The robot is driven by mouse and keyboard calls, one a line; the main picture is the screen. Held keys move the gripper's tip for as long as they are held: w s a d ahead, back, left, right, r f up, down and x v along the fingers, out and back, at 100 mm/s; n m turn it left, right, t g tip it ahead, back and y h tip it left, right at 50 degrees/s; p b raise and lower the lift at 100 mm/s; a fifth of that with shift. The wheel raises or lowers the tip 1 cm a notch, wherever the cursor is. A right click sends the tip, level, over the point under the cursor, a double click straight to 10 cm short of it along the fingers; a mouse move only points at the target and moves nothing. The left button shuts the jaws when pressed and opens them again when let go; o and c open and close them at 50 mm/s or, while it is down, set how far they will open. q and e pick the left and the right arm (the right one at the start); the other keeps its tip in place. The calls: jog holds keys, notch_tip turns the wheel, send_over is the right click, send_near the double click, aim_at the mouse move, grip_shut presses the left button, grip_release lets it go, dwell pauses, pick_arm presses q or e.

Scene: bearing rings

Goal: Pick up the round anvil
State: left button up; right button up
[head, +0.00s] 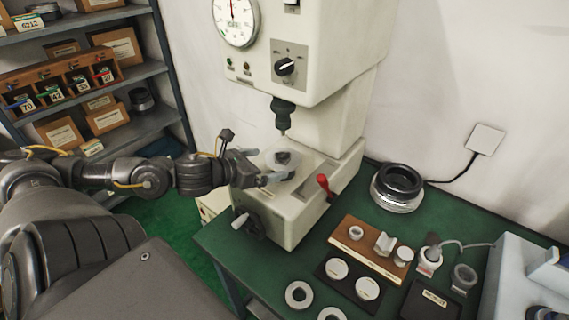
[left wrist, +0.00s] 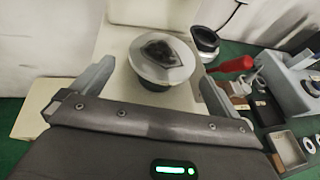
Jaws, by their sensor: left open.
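A round pale metal disc with a dark block on it, which looks like the round anvil (head: 291,171), sits on the table of the white press, below the ram. In the left wrist view the anvil (left wrist: 178,73) lies just beyond my gripper, between the lines of its two fingers, with a dark base under its rim. My left gripper (head: 264,167) is open beside the anvil, at its left. In the left wrist view the fingers of my left gripper (left wrist: 150,82) are spread wide with nothing between their pads. My right gripper is not in view.
The press ram (head: 283,115) hangs above the anvil. A red-handled lever (head: 324,185) is at the press's right side. On the green bench (head: 225,240) are a dark ring stack (head: 397,187), a wooden holder (head: 365,252) and several rings. Shelves stand at the left.

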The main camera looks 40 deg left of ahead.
aim_at(281, 159)
pick_arm(q)
jog(key=shift+w+d+f+b, duration=0.1)
jog(key=shift+w+f+b, duration=0.05)
jog(key=shift+w+b, duration=0.4)
jog(key=shift+w, duration=0.15)
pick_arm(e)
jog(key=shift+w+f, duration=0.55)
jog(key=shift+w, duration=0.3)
pick_arm(q)
jog(key=shift+w, duration=0.1)
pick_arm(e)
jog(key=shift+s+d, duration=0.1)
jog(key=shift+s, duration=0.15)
pick_arm(q)
jog(key=shift+w, duration=0.1)
jog(key=shift+w+d, duration=0.2)
jog(key=shift+w, duration=0.2)
jog(key=shift+w+d+f+p, duration=0.1)
jog(key=shift+w+d+p, duration=0.15)
jog(key=shift+w+p, duration=0.6)
jog(key=shift+x, duration=1.15)
jog(key=shift+f, duration=0.15)
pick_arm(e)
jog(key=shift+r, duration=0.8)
pick_arm(q)
jog(key=shift+s, duration=0.1)
